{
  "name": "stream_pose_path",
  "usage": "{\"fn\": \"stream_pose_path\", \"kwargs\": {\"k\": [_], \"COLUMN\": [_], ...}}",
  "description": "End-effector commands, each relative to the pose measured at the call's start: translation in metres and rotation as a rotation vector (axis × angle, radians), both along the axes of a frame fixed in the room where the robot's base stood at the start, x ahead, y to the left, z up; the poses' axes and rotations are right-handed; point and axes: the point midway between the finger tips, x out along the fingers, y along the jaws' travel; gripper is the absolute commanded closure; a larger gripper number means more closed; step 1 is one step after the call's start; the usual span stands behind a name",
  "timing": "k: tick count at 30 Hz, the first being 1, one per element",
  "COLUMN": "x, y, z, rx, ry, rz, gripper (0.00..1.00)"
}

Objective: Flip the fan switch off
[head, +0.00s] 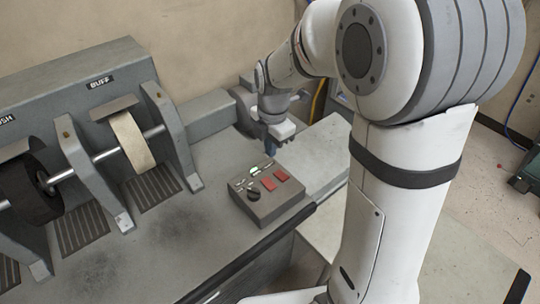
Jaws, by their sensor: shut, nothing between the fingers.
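A grey control box (267,207) sits near the front edge of the workbench. On its top are two red rectangular switches, one nearer the left (268,183) and one to the right (281,175), a black knob (253,196) and a small green-lit indicator (255,169). I cannot read which switch is the fan's, nor tell its position. My gripper (270,149) is shut and empty, pointing down above and just behind the box's back edge. Its fingertips are small and partly blurred, and I see no contact with the box.
To the left stands the machine with a pale wheel (131,140) under the BUFF label and a dark brush wheel (30,190) on a shaft. Grey metal brackets (170,130) flank the wheels. The bench top (190,230) left of the box is bare.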

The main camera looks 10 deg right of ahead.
Motion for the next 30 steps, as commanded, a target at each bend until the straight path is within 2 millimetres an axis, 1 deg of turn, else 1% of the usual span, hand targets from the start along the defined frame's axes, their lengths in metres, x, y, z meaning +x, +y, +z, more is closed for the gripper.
{"fn": "stream_pose_path", "kwargs": {"k": [10,14,17,20,24,30], "x": [0.0,-0.006,-0.018,-0.037,-0.071,-0.12], "y": [0.0,-0.004,-0.011,-0.022,-0.038,-0.056], "z": [0.002,0.008,0.019,0.035,0.054,0.07], "rx": [0.0,0.004,0.014,0.033,0.077,0.164], "ry": [0.0,-0.008,-0.021,-0.042,-0.071,-0.1], "rz": [-0.002,-0.068,-0.221,-0.463,-0.861,-1.423], "gripper": [1.0,1.0,1.0,1.0,1.0,1.0]}}
